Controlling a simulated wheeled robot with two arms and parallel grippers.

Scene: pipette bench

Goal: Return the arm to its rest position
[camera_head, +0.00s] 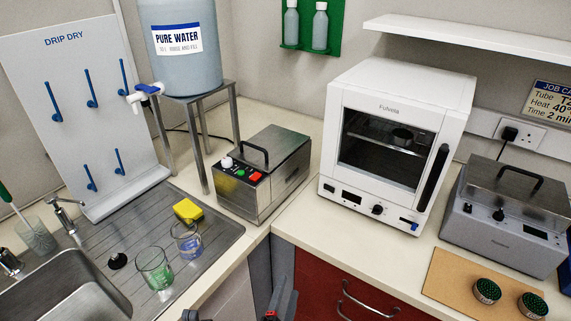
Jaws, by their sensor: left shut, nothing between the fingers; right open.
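Only small dark parts of my two arms show at the bottom edge. My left gripper (190,315) is the small dark piece at the lower edge, below the drainer; it is shut and empty. My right gripper (282,299) is a dark grey piece with a red spot beside it, in front of the cabinet fronts; it is open and holds nothing that I can see. Both are cut off by the picture's edge and stand apart from the objects on the bench.
The sink (60,290), a green glass (154,268), a blue glass (187,240) and a yellow sponge (188,211) are at left. A metal bath (265,180), a white oven (395,140) and a grey bath (505,225) line the bench. A tan board (450,275) holds two round green-topped items.

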